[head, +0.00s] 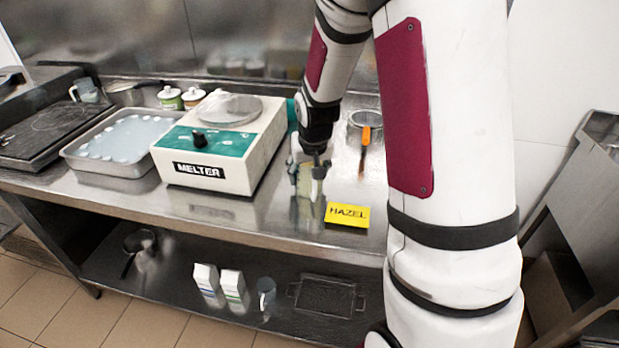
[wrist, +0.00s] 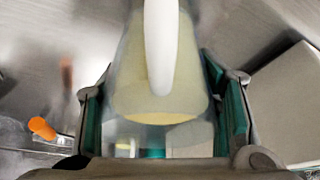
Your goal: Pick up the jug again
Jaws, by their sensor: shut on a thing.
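The jug (wrist: 160,95) is clear, holds a pale yellow content and has a white handle facing the wrist camera. It stands between the two green-padded fingers of my gripper (wrist: 163,112), which is shut on it. In the head view my gripper (head: 308,176) is over the steel counter, right of the melter, and the jug (head: 307,186) is partly hidden by the fingers. The jug looks about upright. I cannot tell whether its base touches the counter. A yellow HAZEL card (head: 347,216) lies on the counter just right of it.
The white and green melter (head: 225,140) stands close on the left, with a tray (head: 118,172) beyond it. A pot (head: 366,120) and an orange-handled tool (head: 365,136) are behind right. Cartons (head: 233,285) and another jug (head: 266,293) stand on the lower shelf.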

